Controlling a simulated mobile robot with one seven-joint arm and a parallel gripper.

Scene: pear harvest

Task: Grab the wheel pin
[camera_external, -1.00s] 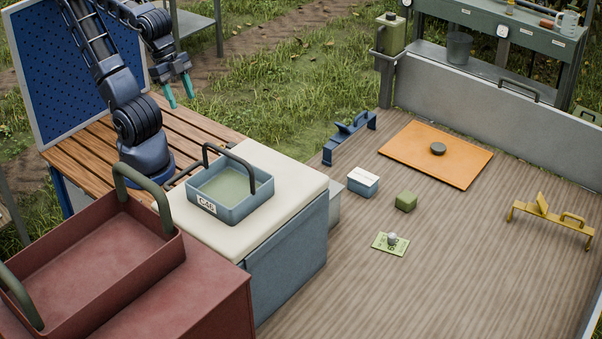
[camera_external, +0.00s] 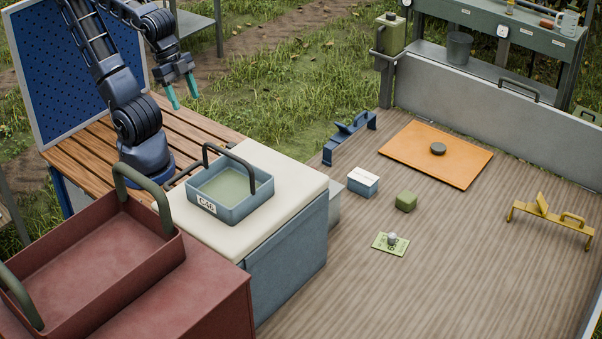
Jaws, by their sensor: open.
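My gripper (camera_external: 184,97) hangs at the upper left with its two teal fingers apart and empty, above the slatted wooden bench. I cannot tell for sure which thing is the wheel pin. A small grey round-headed piece (camera_external: 392,238) sits on a green marked card (camera_external: 380,246) on the plank floor. A dark round disc (camera_external: 438,148) lies on an orange mat (camera_external: 455,168). My gripper is well to the left of both and touches neither.
A blue-grey tray (camera_external: 262,197) stands on the cream-topped box, beside a large red crate (camera_external: 150,258). A white-topped box (camera_external: 362,182), green block (camera_external: 406,201), blue bracket (camera_external: 349,135) and yellow bracket (camera_external: 552,220) stand on the floor. The front floor is clear.

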